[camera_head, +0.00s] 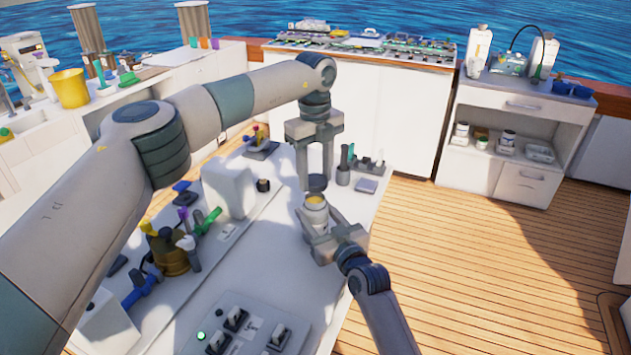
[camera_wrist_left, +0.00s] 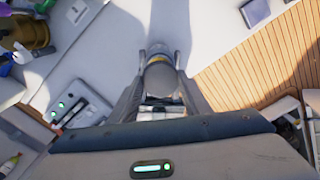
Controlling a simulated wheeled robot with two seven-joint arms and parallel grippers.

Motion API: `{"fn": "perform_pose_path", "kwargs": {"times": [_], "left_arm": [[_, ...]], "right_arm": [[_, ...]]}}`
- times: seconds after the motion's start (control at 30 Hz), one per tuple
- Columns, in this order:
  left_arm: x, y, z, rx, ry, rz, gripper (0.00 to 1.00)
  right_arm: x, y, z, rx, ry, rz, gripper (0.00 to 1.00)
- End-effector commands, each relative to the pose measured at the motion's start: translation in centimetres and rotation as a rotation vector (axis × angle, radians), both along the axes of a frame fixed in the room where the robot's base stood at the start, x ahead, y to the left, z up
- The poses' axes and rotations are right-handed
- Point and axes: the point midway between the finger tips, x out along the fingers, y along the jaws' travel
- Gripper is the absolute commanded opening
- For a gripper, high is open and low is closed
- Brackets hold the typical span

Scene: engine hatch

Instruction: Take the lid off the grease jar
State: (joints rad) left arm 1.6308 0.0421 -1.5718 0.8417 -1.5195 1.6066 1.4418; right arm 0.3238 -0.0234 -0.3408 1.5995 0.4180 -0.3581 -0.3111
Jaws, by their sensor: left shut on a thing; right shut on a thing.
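The grease jar (camera_head: 315,217) is pale, with yellow grease (camera_head: 315,200) showing at its open top in the head view. My right gripper (camera_head: 320,228) is shut around the jar and holds it upright near the table's right edge. The dark round lid (camera_head: 317,184) is just above the jar, apart from its rim. My left gripper (camera_head: 317,177) points down from above and is shut on the lid.
The white table (camera_head: 270,270) carries a white block (camera_head: 228,187), a yellow-brown pot with tools (camera_head: 170,252) and a switch panel (camera_head: 245,325) on the left. A dark cylinder holder (camera_head: 343,174) stands behind the jar. Wooden deck lies open to the right.

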Motion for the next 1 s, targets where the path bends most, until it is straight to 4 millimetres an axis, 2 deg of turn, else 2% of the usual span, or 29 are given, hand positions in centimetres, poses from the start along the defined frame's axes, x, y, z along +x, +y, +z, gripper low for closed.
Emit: {"fn": "perform_pose_path", "kwargs": {"times": [0.13, 0.4, 0.43, 0.5, 0.83, 1.0], "left_arm": [[0.02, 0.02, 1.20, 0.001, -0.001, 0.000, 0.16], [0.00, 0.02, 1.36, 0.001, 0.000, 0.000, 0.16], [0.00, 0.02, 1.35, 0.001, 0.000, 0.000, 0.16], [0.00, 0.02, 1.34, 0.001, 0.000, 0.000, 0.16], [-0.01, 0.01, 1.34, 0.001, 0.000, 0.000, 0.16], [0.00, 0.02, 1.31, 0.001, 0.000, 0.000, 0.16]], "right_arm": [[-0.05, 0.06, -0.22, -0.001, 0.004, 0.001, 0.00], [-0.05, 0.05, -0.21, -0.001, 0.004, 0.001, 0.00], [-0.05, 0.05, -0.21, -0.001, 0.004, 0.001, 0.56], [-0.05, 0.05, -0.18, 0.000, 0.003, 0.001, 0.72], [-0.06, -0.01, -0.07, 0.000, 0.001, 0.000, 0.73], [-0.71, -0.35, -0.09, 0.000, 0.000, 0.000, 0.73]]}}
